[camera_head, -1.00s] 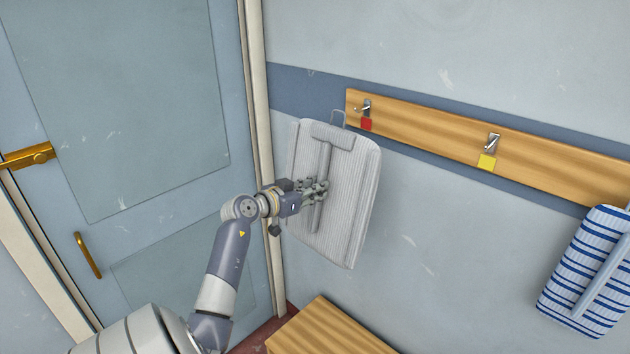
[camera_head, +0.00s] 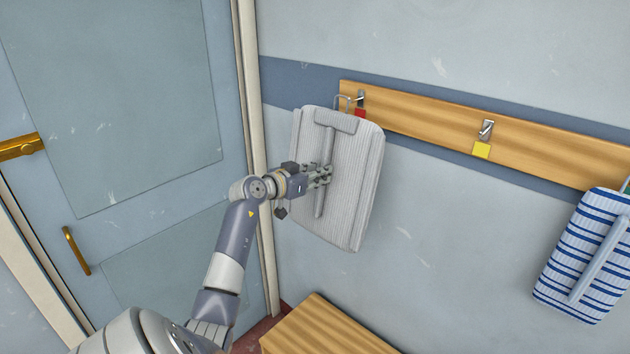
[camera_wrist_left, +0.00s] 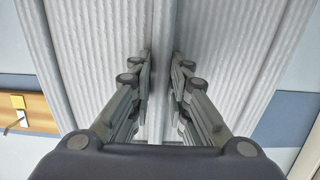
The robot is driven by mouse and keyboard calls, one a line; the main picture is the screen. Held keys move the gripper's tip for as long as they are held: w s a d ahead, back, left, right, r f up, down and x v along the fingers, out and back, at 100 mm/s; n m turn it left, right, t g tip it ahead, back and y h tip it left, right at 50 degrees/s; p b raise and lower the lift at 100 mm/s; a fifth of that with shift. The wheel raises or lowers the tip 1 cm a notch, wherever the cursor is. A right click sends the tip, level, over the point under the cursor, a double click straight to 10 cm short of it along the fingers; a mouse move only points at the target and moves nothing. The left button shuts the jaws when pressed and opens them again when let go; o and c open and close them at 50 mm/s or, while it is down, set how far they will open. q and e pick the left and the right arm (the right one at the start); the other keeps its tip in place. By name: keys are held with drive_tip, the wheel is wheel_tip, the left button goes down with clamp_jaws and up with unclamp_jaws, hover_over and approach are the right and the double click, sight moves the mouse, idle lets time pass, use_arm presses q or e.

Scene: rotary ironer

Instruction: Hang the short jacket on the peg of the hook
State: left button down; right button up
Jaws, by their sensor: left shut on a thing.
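The short jacket (camera_head: 352,190) is light grey and ribbed, with a grey bar down its middle and a wire loop (camera_head: 342,101) at its top. My left gripper (camera_head: 326,174) is shut on the bar and holds the jacket upright before the wall. The jacket also fills much of the left wrist view (camera_wrist_left: 225,50), between and beyond the fingers (camera_wrist_left: 160,75). The hook with the red tag (camera_head: 361,98) is just right of the loop; I cannot tell whether they touch. A second hook (camera_head: 487,130) has a yellow tag and is empty. My right gripper is not in view.
A wooden rail (camera_head: 430,113) carries the hooks along the wall. A blue-and-white striped garment (camera_head: 585,260) hangs at the right. A wooden bench top (camera_head: 325,332) is below. A door (camera_head: 120,120) with brass handles is at the left.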

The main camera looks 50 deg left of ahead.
sight(333, 174)
use_arm(q)
drive_tip(key=b+x, duration=0.2)
drive_tip(key=x, duration=0.1)
drive_tip(key=b+x, duration=0.1)
drive_tip(key=shift+w+a+r, duration=0.1)
drive_tip(key=shift+w+r, duration=0.15)
drive_tip(key=shift+w, duration=0.15)
drive_tip(key=shift+w+f+p, duration=0.45)
drive_tip(key=shift+p, duration=0.2)
drive_tip(key=shift+f, duration=0.2)
drive_tip(key=shift+f, duration=0.35)
